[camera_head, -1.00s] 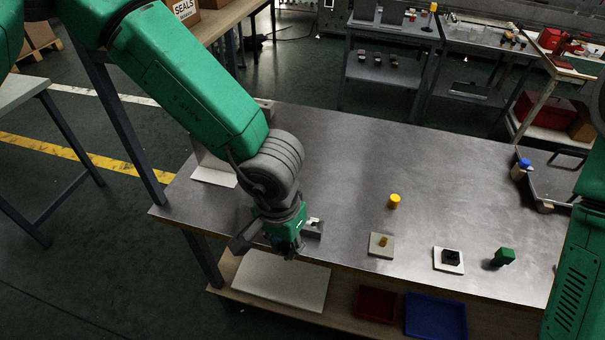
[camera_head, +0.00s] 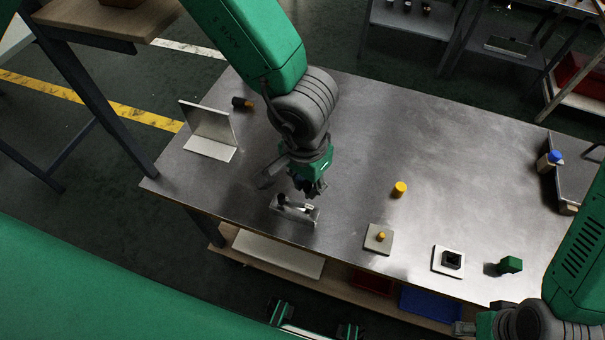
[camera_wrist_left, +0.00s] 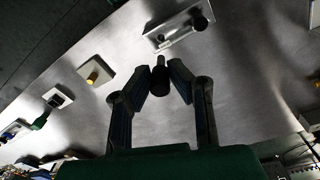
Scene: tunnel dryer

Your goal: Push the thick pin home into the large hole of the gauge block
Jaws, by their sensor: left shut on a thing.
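The gauge block (camera_head: 297,211) is a light grey block near the front edge of the table. It also shows at the top of the left wrist view (camera_wrist_left: 176,32). A black-headed piece (camera_wrist_left: 200,20) stands at one end of it, and a smaller dark spot or piece shows near the other end. My left gripper (camera_head: 308,188) is just behind and above the block, shut on a dark pin (camera_wrist_left: 160,77). The pin's narrower grey end points toward the block and looks apart from it. My right gripper (camera_head: 465,328) shows only partly at the bottom edge; its fingers are unclear.
A yellow cylinder (camera_head: 399,189), a plate with a yellow peg (camera_head: 378,239), a white plate with a black socket (camera_head: 448,260) and a green piece (camera_head: 510,264) stand to the right. An angled plate (camera_head: 208,131) and a dark orange-ended piece (camera_head: 242,102) are left.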

